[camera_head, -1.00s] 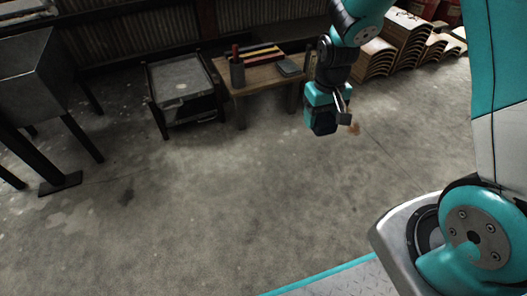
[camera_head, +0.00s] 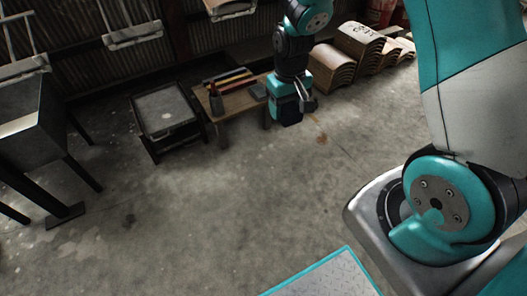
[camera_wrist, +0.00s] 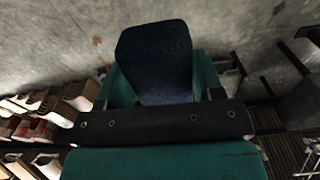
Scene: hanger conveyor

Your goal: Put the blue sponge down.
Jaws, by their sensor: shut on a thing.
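The blue sponge (camera_wrist: 155,60) is a dark blue block that fills the upper middle of the wrist view. My gripper (camera_wrist: 160,84) is shut on it, with a teal finger on either side. In the head view my gripper (camera_head: 293,98) hangs down at the upper middle, and the sponge (camera_head: 287,113) shows below it as a small dark block. The sponge appears held above the concrete floor, in front of the right end of a low wooden table. Its far side is hidden.
Curved wooden pieces (camera_head: 345,55) are stacked at the right. Hangers (camera_head: 133,36) hang at the back. The floor in front is clear.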

